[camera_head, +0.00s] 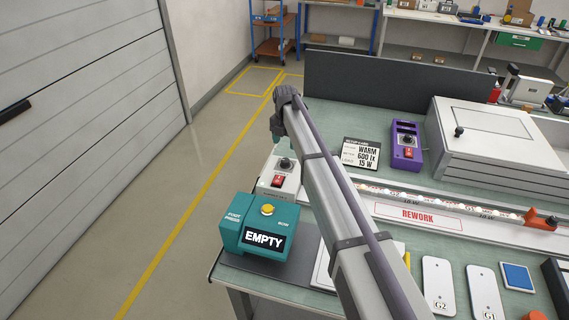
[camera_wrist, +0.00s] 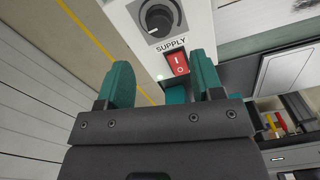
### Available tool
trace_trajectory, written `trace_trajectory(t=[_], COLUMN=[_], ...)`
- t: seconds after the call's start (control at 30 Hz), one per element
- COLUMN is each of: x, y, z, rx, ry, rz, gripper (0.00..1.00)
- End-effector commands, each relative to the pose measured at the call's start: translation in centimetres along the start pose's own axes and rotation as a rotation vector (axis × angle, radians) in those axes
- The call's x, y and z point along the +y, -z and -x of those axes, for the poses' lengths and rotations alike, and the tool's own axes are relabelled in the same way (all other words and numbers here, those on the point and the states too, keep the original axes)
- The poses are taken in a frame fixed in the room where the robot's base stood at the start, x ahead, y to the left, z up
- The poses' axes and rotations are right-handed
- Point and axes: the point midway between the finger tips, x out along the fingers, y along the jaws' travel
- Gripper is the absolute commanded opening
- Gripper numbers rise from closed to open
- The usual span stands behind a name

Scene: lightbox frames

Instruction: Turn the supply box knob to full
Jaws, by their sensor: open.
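The supply box (camera_head: 283,182) is a pale box at the left of the bench, partly behind my arm. In the wrist view its panel (camera_wrist: 199,22) carries a dark round knob (camera_wrist: 158,18) with a grey arc around it, above the word SUPPLY. A white mark on the knob points to the lower left.
A teal box (camera_head: 233,232) reading EMPTY, with a yellow button, stands in front of the supply box. A dark panel (camera_head: 390,80) borders the bench's back. Floor is clear at left.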

Motion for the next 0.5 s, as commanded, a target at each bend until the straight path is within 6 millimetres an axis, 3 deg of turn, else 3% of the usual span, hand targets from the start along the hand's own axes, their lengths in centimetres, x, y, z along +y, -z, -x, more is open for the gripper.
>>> trace_trajectory(t=[0.03,0.3,0.5], x=[0.0,0.0,0.0], y=[0.0,0.0,0.0], z=[-2.1,-8.2,-9.1], rx=[0.0,0.0,0.0], ry=[0.0,0.0,0.0], rz=[0.0,-0.001,-0.002], gripper=[0.6,0.6,0.6])
